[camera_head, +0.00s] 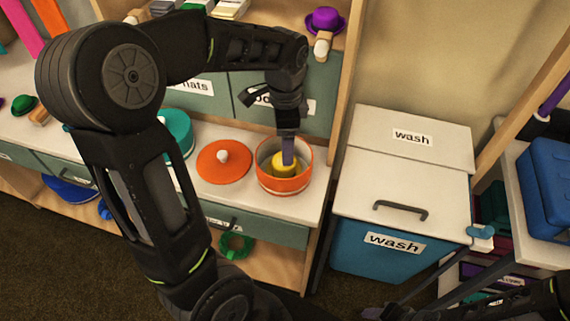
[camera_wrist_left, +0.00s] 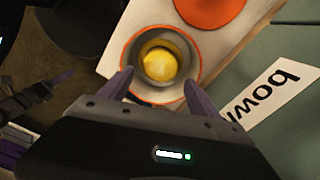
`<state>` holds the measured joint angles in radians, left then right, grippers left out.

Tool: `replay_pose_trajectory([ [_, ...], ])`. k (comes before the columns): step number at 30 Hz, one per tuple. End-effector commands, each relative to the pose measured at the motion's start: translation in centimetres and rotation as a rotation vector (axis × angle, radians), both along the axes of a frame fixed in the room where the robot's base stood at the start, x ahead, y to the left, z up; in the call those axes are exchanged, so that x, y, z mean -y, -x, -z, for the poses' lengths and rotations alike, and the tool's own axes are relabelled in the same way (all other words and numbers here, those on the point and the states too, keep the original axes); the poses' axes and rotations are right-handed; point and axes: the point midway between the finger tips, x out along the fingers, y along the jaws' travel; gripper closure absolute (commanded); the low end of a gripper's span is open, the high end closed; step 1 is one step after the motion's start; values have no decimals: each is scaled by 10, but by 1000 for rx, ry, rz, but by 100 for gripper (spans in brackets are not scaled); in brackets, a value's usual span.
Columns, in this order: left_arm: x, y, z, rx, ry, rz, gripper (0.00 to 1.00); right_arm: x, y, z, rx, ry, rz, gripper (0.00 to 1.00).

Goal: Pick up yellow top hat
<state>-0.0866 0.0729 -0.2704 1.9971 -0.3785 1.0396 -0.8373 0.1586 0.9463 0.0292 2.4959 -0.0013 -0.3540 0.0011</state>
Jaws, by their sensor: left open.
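The yellow top hat (camera_head: 285,164) sits inside an orange pot (camera_head: 284,185) on the white counter, close to the counter's right end. In the left wrist view the yellow top hat (camera_wrist_left: 158,63) shows from above inside the round pot (camera_wrist_left: 190,62). My left gripper (camera_head: 288,152) reaches down over the pot and hides part of the hat in the head view. In the left wrist view my left gripper (camera_wrist_left: 158,90) has its two fingers apart with nothing between them, near the pot's rim. I cannot tell how deep the fingertips are. My right gripper cannot be made out.
The orange lid (camera_head: 222,162) lies left of the pot, with a teal pot (camera_head: 178,134) beyond it. A purple hat (camera_head: 325,20) is on the shelf above. A lidded "wash" bin (camera_head: 400,200) stands right of the counter. Labelled drawers (camera_head: 236,100) are behind.

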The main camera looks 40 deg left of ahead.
Motion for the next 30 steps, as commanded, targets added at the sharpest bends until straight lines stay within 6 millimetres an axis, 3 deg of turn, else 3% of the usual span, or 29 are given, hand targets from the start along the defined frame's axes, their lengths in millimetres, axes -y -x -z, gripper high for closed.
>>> replay_pose_trajectory([
  [6,0,1,22,-3,0,0,28,0,0,-1,0,0,0,52],
  [19,-1,1,31,-4,0,0,28,0,0,-3,0,0,0,52],
  [30,-3,1,76,-3,0,0,28,0,0,-9,-1,1,1,52],
])
